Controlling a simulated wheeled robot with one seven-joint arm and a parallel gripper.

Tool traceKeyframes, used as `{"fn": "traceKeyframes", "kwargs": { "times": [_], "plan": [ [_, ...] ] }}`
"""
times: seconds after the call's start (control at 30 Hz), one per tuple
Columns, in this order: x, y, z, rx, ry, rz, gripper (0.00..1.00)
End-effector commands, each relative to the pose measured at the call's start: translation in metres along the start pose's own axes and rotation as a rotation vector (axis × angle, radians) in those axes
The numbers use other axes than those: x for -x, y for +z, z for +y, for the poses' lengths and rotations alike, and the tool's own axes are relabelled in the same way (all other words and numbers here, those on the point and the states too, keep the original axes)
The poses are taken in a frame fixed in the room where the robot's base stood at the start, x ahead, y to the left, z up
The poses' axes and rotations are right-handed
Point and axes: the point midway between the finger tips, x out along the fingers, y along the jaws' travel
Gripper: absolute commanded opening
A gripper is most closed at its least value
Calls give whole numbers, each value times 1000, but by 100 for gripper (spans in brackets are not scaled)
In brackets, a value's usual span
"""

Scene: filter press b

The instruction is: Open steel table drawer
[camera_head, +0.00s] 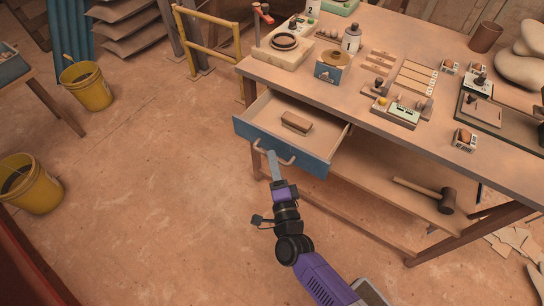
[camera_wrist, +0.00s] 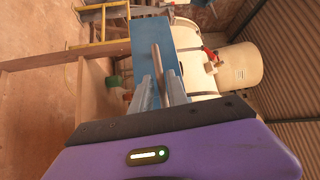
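The table drawer (camera_head: 282,145) has a blue front and a pale inside, and it stands pulled well out from under the table top. Its curved metal handle (camera_head: 287,161) is on the front face. My gripper (camera_head: 272,156) reaches up to this handle. In the wrist view the handle bar (camera_wrist: 157,62) runs between the two grey fingers of my gripper (camera_wrist: 159,88), which look closed on it. The blue drawer front (camera_wrist: 146,38) lies behind them. A brown block (camera_head: 296,122) rests inside the drawer.
The table (camera_head: 350,100) carries bottles, small boxes and trays. A mallet (camera_head: 430,195) lies on its lower shelf. Yellow buckets (camera_head: 85,87) stand at the left, and a yellow rail (camera_head: 212,45) is behind. The floor left of the drawer is clear.

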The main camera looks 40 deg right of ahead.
Motion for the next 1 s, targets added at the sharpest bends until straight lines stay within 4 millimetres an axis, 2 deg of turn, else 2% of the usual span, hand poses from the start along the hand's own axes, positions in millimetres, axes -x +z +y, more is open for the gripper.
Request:
{"fn": "traceKeyframes", "kwargs": {
  "times": [0.03,0.2,0.4,1.0],
  "plan": [
    [10,0,2,-1,3,-1,20],
    [38,0,2,1,2,-1,20],
    [58,0,1,0,1,0,20],
    [60,0,0,1,0,0,20]
  ]
}}
